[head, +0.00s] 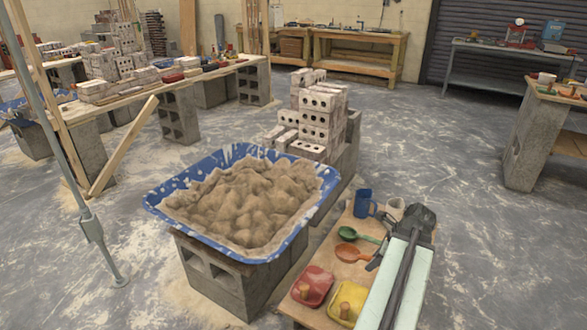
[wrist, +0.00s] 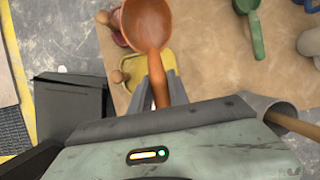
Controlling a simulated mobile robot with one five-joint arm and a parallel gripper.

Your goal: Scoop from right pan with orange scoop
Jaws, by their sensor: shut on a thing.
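The orange scoop (head: 350,252) is over the front worktop in the head view, its bowl pointing left. My gripper (head: 373,263) is shut on its handle; in the wrist view the handle (wrist: 157,80) runs between the two fingers (wrist: 156,92). The scoop's bowl (wrist: 147,24) is beyond the fingertips and looks empty. Whether it touches the worktop I cannot tell. The yellow pan (head: 355,292) is the right one in the head view, the red pan (head: 318,282) the left. Each has a wooden knob. The bowl partly covers both pans in the wrist view.
A green scoop (head: 352,234), a blue mug (head: 363,203) and a pale jug (head: 396,208) stand farther back on the worktop (head: 333,262). A large blue tub (head: 170,188) of sandy mortar sits on blocks to the left, with stacked bricks (head: 318,118) behind it.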

